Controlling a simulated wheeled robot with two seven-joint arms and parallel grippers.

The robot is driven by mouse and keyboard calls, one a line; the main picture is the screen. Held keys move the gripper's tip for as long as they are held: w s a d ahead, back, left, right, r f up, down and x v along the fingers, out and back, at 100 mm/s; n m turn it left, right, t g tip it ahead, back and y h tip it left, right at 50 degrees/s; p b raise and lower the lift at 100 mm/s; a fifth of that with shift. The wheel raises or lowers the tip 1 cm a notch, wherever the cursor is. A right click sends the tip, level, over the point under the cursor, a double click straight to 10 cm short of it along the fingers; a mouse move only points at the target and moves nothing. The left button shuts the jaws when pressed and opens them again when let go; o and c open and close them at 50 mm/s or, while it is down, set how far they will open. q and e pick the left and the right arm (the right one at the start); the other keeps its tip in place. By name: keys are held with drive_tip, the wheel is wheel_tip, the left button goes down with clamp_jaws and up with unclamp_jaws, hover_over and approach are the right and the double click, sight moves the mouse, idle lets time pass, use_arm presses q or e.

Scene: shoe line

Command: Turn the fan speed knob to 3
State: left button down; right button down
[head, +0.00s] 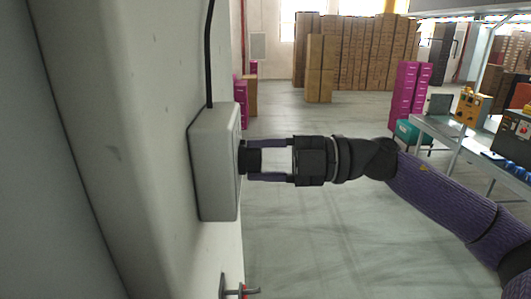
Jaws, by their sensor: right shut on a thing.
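The fan speed knob (253,160) is a dark round knob on the side of a light grey box (215,165). The box is fixed to a pale wall, and its face with any markings is seen nearly edge-on, so the knob's setting cannot be read. My right gripper (262,160) reaches in from the right and is shut on the knob, one finger above it and one below. My left gripper is not in view.
A black cable (209,60) runs up from the box. A small hook-like fitting with red on it (243,291) sticks out below. Cardboard boxes (360,55) stand far back, and a work table (455,140) is at right. The floor between is clear.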

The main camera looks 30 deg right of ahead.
drive_tip(key=shift+m+p, duration=0.3)
drive_tip(key=shift+m, duration=0.6)
drive_tip(key=shift+c, duration=1.9)
unclamp_jaws()
drive_tip(key=shift+o, duration=0.9)
drive_tip(key=shift+w+a, duration=0.15)
